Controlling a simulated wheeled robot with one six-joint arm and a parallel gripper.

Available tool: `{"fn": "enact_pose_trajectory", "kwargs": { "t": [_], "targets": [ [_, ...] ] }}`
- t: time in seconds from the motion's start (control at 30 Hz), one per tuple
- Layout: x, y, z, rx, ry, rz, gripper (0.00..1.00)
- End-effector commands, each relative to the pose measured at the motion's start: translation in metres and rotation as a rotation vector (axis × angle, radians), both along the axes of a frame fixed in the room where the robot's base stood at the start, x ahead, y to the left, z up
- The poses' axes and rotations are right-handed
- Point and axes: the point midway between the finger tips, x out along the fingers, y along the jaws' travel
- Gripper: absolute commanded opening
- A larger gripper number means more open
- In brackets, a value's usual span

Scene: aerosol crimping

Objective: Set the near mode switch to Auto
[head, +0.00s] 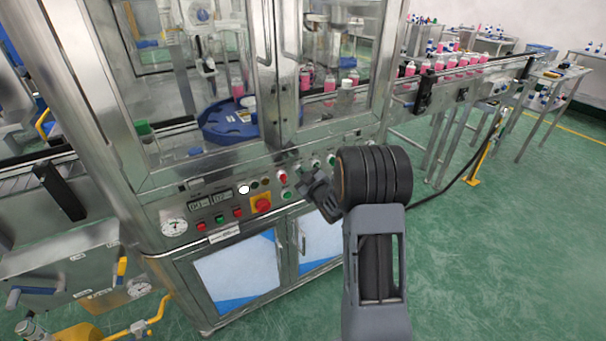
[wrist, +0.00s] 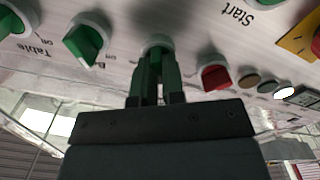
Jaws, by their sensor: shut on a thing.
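My gripper (head: 306,180) reaches the control panel of the steel machine in the head view. In the wrist view my gripper (wrist: 155,75) is shut on a green switch knob (wrist: 157,43) with a pale collar. The fingers hide most of this knob, so I cannot read its setting, and I cannot make out its label. To its left is another green switch (wrist: 85,42), turned at a slant, near the word "Table". To its right is a red switch (wrist: 215,76) near the word "Start". I cannot tell from the labels which switch is the near mode switch.
The yellow emergency-stop plate (head: 261,203) and several small buttons lie left of my gripper. Glass doors (head: 292,70) stand above the panel. A conveyor (head: 470,72) with pink bottles runs off to the right. The green floor (head: 500,250) at right is clear.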

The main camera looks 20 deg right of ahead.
Motion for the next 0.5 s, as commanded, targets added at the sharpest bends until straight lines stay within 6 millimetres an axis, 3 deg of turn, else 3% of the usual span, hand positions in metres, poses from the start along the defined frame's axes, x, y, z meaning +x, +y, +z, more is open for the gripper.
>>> {"fn": "enact_pose_trajectory", "kwargs": {
  "t": [0.27, 0.5],
  "targets": [
    [0.0000, -0.0005, -0.0007, 0.080, 0.008, 0.000, 0.00],
    [0.0002, -0.0019, -0.0009, 0.269, 0.029, 0.000, 0.00]
  ]
}}
